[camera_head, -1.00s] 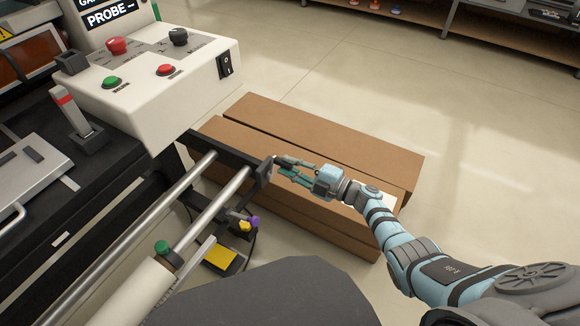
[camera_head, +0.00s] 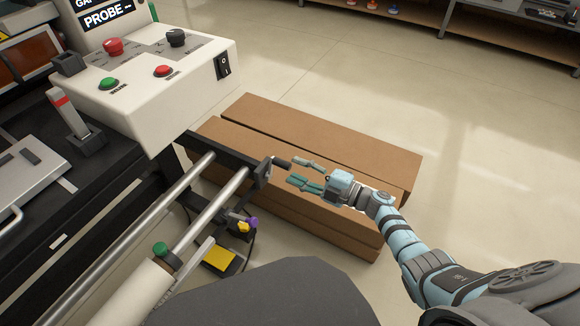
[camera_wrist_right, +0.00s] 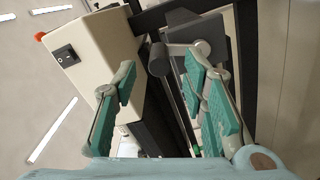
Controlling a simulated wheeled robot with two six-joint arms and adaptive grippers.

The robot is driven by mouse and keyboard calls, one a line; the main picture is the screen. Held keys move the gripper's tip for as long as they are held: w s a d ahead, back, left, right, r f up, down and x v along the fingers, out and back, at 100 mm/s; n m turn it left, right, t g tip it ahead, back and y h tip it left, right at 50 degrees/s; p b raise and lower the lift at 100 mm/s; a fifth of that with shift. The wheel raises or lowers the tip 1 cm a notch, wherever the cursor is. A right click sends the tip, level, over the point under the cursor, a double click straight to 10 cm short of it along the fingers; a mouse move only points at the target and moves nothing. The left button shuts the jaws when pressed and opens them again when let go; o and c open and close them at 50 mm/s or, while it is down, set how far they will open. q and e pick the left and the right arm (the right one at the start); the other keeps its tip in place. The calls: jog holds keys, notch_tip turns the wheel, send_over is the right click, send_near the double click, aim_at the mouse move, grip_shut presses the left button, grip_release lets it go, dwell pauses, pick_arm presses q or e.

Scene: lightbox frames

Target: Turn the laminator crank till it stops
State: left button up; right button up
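The laminator (camera_head: 150,85) is a machine with a white control box at the left. Its crank has a dark handle (camera_head: 282,162) sticking out to the right from the end of the black frame. The handle also shows in the right wrist view (camera_wrist_right: 158,60), with a grey crank arm to its right. My right gripper (camera_head: 303,173) is open, with green-padded fingers. It is empty and just right of the handle's end, apart from it. In the wrist view the handle lies ahead, between the directions of the two fingers (camera_wrist_right: 162,85). My left gripper is not in view.
Long brown cardboard boxes (camera_head: 330,140) lie on the floor below my right gripper. Steel rails (camera_head: 215,205) and a pale roll (camera_head: 145,290) are at the lower left. A shelf (camera_head: 420,12) stands at the back. The floor at the right is clear.

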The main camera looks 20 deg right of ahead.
jog(key=v, duration=0.8)
jog(key=shift+s+d, duration=0.2)
jog(key=shift+s, duration=0.1)
